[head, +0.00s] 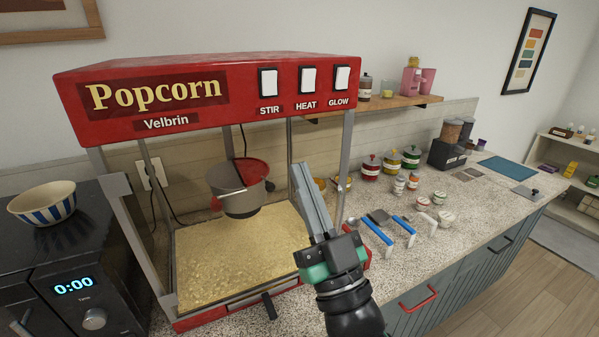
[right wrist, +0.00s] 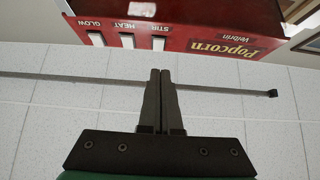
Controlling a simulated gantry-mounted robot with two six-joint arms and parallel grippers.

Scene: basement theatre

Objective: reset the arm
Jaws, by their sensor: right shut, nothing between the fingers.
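My right gripper (head: 300,168) is raised in front of the right side of the popcorn machine (head: 205,70), its fingers pointing up and together. In the right wrist view its fingers (right wrist: 160,72) are shut with nothing between them. The machine is red, with STIR, HEAT and GLOW switches (head: 307,80); it also shows upside down in the right wrist view (right wrist: 190,32). Its kettle (head: 238,203) hangs above a bed of popcorn (head: 235,262). The gripper looks apart from the machine in the wrist view. My left gripper is not in view.
A black microwave (head: 75,265) with a striped bowl (head: 43,203) on it stands at the left. Blue-handled tools (head: 375,230), several jars (head: 400,185) and a blue mat (head: 507,170) lie along the counter to the right. A wooden shelf (head: 385,104) hangs above.

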